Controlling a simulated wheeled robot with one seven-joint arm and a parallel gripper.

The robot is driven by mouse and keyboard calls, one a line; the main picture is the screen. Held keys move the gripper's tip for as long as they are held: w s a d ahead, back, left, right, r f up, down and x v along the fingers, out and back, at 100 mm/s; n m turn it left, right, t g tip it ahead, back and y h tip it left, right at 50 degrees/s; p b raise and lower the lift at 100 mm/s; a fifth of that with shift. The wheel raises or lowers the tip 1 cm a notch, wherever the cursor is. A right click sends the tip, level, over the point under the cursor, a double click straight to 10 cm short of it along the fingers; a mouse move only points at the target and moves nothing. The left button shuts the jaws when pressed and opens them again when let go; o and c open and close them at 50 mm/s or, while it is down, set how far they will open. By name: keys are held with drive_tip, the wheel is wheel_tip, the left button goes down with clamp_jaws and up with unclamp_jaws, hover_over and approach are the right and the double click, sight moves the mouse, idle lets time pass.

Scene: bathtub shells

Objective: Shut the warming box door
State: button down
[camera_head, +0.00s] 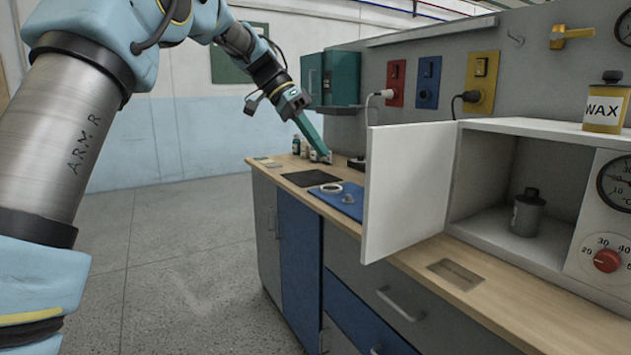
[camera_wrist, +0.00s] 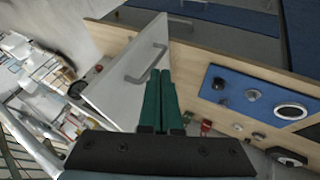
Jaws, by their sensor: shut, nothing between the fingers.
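The warming box (camera_head: 520,128) is a white cabinet on the bench at the right of the head view. Its white door (camera_head: 408,185) stands wide open, swung out over the bench's front edge from the left side of the opening. In the wrist view the door (camera_wrist: 120,85) shows its outer face with a grey bar handle (camera_wrist: 146,63). My gripper (camera_head: 325,152) is beyond the door and left of it in the head view, pointing down. Its green fingers (camera_wrist: 160,73) are together and empty, by the handle in the wrist view; contact cannot be told.
A grey canister (camera_head: 528,212) stands inside the box. A wax tin (camera_head: 604,105) stands on top. A blue mat (camera_head: 338,201) with a ring-shaped item and small bottles (camera_head: 304,148) lie farther along the bench (camera_head: 492,290). The floor left of the bench is clear.

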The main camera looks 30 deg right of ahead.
drive_tip(key=s+d+f+p, duration=0.3)
drive_tip(key=s+f, duration=0.4)
drive_tip(key=s, duration=0.1)
drive_tip(key=shift+s+d+f, duration=0.25)
drive_tip(key=shift+d+f, duration=0.1)
